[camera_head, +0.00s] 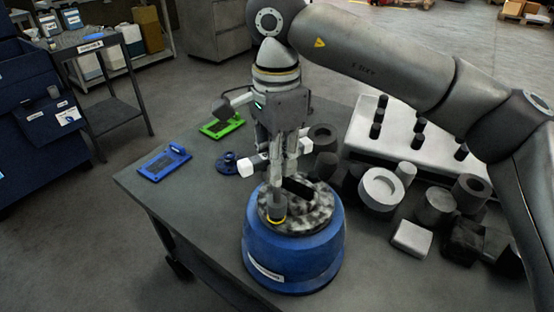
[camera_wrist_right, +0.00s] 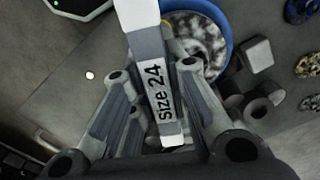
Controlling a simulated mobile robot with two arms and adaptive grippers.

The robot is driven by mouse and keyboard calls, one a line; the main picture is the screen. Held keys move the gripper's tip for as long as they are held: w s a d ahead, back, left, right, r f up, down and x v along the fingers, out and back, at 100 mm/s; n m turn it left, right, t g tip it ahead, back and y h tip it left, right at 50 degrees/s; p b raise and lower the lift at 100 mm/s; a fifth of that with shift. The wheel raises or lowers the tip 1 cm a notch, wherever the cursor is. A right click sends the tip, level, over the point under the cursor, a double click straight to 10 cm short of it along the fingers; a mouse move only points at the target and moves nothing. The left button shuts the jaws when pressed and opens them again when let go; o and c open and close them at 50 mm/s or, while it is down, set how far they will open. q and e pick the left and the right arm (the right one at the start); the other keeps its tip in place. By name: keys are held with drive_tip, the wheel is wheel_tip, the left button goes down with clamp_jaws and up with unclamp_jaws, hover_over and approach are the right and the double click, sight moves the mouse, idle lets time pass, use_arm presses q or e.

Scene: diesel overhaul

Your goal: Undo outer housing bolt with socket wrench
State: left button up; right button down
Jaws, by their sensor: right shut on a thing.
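The blue round housing (camera_head: 293,255) stands on the table with a mottled grey top (camera_head: 312,212). My right gripper (camera_head: 284,165) is above this top, pointing down, and is shut on the socket wrench. In the wrist view the wrench's white and grey handle, marked "Size 24" (camera_wrist_right: 155,92), lies between the fingers (camera_wrist_right: 158,125). In the head view a grey socket with a yellow ring (camera_head: 276,206) is low over the front left part of the top. I cannot tell whether it sits on a bolt; any bolt under it is hidden. My left gripper is not in view.
A blue holder (camera_head: 165,163) and a green holder (camera_head: 222,126) lie at the table's left, beside a small blue flanged part (camera_head: 227,164). Several grey cylinders and blocks (camera_head: 436,206) crowd the right, before a white tray (camera_head: 398,153) with black pegs. The table's front left is clear.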

drive_tip(key=m+b, duration=0.1)
drive_tip(key=m, duration=0.4)
drive_tip(key=m+b, duration=0.1)
drive_tip(key=m, duration=0.4)
drive_tip(key=m+b, duration=0.1)
drive_tip(key=m, duration=0.3)
drive_tip(key=shift+m, duration=0.4)
use_arm(q)
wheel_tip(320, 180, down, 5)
drive_tip(key=b, duration=0.2)
use_arm(e)
drive_tip(key=m, duration=0.4)
drive_tip(key=shift+m, duration=0.7)
drive_tip(key=shift+m+b, duration=0.35)
drive_tip(key=shift+m, duration=0.65)
drive_tip(key=shift+m+b, duration=0.3)
drive_tip(key=shift+m, duration=0.7)
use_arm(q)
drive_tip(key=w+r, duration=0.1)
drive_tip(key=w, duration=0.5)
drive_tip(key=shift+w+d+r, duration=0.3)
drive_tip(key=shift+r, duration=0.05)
use_arm(e)
drive_tip(key=shift+m, duration=0.5)
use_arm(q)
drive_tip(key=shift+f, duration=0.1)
